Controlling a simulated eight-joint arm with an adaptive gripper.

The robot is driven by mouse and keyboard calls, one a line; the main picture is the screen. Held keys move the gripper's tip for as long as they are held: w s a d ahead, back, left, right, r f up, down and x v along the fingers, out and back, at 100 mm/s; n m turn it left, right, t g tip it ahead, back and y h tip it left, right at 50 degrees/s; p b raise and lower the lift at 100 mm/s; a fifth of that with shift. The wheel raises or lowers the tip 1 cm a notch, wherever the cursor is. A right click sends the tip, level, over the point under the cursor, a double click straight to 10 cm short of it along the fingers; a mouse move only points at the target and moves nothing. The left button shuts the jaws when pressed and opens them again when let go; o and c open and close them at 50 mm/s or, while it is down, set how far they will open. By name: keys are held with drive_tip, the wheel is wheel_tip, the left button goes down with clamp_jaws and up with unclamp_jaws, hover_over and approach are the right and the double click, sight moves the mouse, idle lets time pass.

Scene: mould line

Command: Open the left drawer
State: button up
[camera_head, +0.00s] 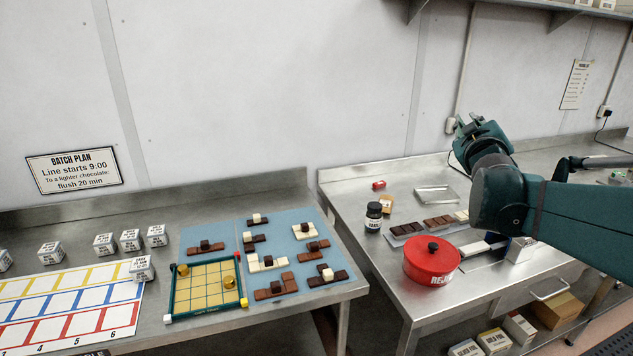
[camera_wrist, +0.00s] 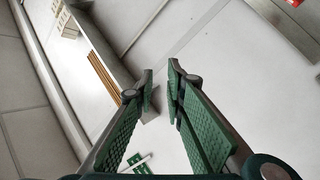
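A metal bar handle (camera_head: 550,289) shows on the front of the right steel bench (camera_head: 395,275), under its top edge. The drawer face around it is seen steeply from above, and I cannot tell whether it is the left drawer. No drawer stands visibly pulled out. My gripper (camera_head: 461,124) is raised over the back of the right bench, in front of the wall and far from the handle. In the wrist view, the two green-padded fingers of my gripper (camera_wrist: 160,78) stand apart with nothing between them. No drawer or handle can be made out there.
A red lidded pot (camera_head: 431,262), a dark jar (camera_head: 374,217) and chocolate bars stand on the right bench. Boxes (camera_head: 494,341) sit on the shelf below. A gap separates the left bench (camera_head: 345,291), which holds moulded pieces and cubes. A wall shelf (camera_head: 560,8) runs at top right.

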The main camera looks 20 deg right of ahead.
drive_tip(key=s+d+r+n+t+y+p, duration=0.1)
drive_tip(key=d+n+t, duration=0.15)
drive_tip(key=d, duration=0.55)
drive_tip(key=s+d+r+n+t, duration=0.1)
drive_tip(key=d+n, duration=0.3)
drive_tip(key=d, duration=0.4)
drive_tip(key=s+d+f+n+y+p, duration=0.2)
drive_tip(key=s+d+f+n+y, duration=0.4)
drive_tip(key=s+d+f, duration=0.5)
drive_tip(key=s+d+f+n+g+y, duration=0.2)
drive_tip(key=s+d+f, duration=0.2)
drive_tip(key=s+f, duration=0.55)
drive_tip(key=s+d+f+n+g+y, duration=0.15)
drive_tip(key=s+d+f, duration=0.25)
drive_tip(key=s+f, duration=0.6)
wheel_tip(320, 180, down, 25)
drive_tip(key=w, duration=0.1)
drive_tip(key=shift+w+r+p, duration=0.15)
drive_tip(key=shift+r+p, duration=0.05)
drive_tip(key=shift+p, duration=0.15)
